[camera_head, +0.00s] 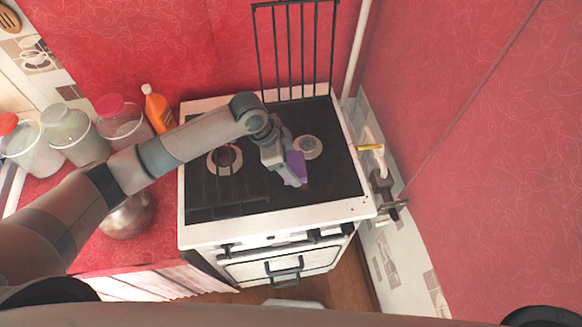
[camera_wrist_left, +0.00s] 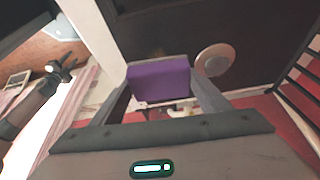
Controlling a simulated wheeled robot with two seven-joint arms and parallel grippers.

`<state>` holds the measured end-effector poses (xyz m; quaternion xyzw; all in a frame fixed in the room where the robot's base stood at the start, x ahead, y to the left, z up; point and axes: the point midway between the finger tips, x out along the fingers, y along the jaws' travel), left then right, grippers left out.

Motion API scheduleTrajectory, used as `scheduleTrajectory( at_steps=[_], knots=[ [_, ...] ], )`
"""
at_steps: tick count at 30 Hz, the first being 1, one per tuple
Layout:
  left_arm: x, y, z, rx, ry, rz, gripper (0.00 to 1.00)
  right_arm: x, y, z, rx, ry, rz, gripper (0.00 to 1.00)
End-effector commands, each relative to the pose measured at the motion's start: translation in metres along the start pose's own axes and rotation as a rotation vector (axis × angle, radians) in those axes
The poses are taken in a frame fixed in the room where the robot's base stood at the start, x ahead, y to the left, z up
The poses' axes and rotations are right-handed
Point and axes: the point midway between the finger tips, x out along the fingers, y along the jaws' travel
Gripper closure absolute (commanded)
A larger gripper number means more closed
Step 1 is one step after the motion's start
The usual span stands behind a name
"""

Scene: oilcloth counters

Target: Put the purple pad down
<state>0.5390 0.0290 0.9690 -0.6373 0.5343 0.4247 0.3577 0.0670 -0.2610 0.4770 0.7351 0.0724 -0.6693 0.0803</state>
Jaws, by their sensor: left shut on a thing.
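The purple pad (camera_head: 297,165) is held by my left gripper (camera_head: 292,181) above the dark top of the stove (camera_head: 262,218) in the head view. In the left wrist view the purple pad (camera_wrist_left: 159,83) sits between the two fingers of the left gripper (camera_wrist_left: 160,98), which are shut on it. Whether the pad's far edge touches the stove top cannot be told.
A raised rack (camera_head: 296,50) stands at the stove's back. Left of the stove are an orange bottle (camera_head: 158,108), several lidded jars (camera_head: 121,122) and a metal pot (camera_head: 127,214). Round burners (camera_head: 308,147) lie on the stove top. A wall stands close on the right.

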Motion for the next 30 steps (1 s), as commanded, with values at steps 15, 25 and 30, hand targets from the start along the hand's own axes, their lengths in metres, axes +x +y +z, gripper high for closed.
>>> scheduleTrajectory(
  at_steps=[15,25,30],
  knots=[
    [-0.001,0.000,-0.001,-0.001,0.000,0.001,0.55,0.000,-0.009,-0.002,0.003,0.002,-0.009,0.69],
    [-0.008,-0.008,0.010,-0.092,0.000,-0.039,0.55,0.018,-0.007,0.000,0.002,0.001,-0.006,0.69],
    [-0.025,-0.020,0.025,-0.255,0.001,-0.110,0.55,0.043,-0.004,0.003,0.001,0.001,-0.003,0.69]
  ],
)
